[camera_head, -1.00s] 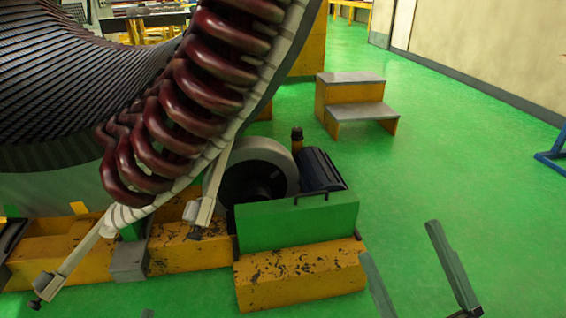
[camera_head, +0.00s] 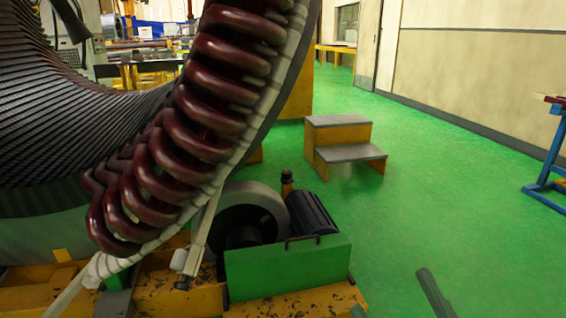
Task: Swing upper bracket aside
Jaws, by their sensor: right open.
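The stator's dark red winding coils (camera_head: 190,130) curve along a pale support ring (camera_head: 262,115). A light grey bracket (camera_head: 203,235) hangs from this ring near its lower part, with a dark bolt at its lower end. A second light grey bracket (camera_head: 72,292) slopes down to the left from the ring's lower end and is cut by the bottom edge. Which one is the upper bracket is not marked; the first sits higher. My right gripper (camera_head: 397,303) is open at the bottom edge, its two fingers apart and partly cut off, right of both brackets and touching neither.
A green roller unit (camera_head: 288,268) with a grey wheel and dark motor stands on a worn yellow base under the ring. Yellow steps (camera_head: 342,140) stand behind it. A blue stand (camera_head: 548,170) is at the right edge. The green floor between is clear.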

